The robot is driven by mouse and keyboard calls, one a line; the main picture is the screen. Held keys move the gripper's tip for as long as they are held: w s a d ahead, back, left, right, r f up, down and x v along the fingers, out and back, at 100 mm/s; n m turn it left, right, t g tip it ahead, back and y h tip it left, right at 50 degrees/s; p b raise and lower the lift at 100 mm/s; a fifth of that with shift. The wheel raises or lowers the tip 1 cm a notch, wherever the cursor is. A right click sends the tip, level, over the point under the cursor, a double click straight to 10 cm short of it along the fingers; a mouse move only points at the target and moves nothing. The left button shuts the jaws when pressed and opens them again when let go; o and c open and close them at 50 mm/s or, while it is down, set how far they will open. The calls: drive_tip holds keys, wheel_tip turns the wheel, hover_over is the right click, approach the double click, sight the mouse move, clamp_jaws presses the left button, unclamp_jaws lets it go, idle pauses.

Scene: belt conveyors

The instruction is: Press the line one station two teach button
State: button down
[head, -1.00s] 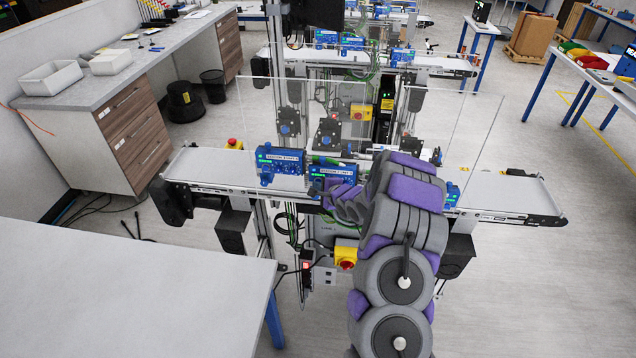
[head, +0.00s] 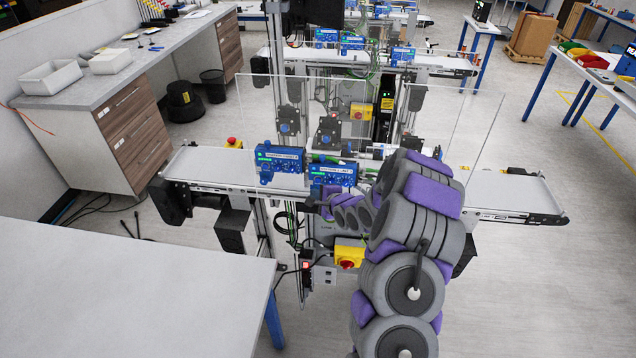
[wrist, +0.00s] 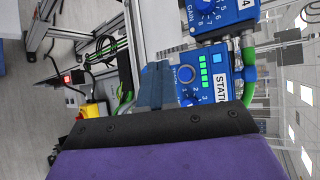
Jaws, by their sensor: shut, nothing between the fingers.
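Two blue station units show side by side on the front of the nearest conveyor in the head view: a left one (head: 279,160) and a right one (head: 333,174). My gripper (head: 312,205) is just below the right unit and apart from the left one. In the wrist view a blue unit (wrist: 207,76) with a label starting "STATI", a round knob, green lights and a small light blue square is close beside my shut, empty fingers (wrist: 154,86). Its station number is hidden. Whether my fingertips touch it I cannot tell.
A yellow box with a red knob (head: 348,256) sits below the conveyor (head: 208,167). A grey table (head: 120,290) is at the near left. In the wrist view a second blue unit (wrist: 217,18) is at the top.

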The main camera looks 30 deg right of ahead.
drive_tip(key=shift+s+a, duration=0.6)
drive_tip(key=shift+s, duration=0.35)
drive_tip(key=shift+b, duration=0.3)
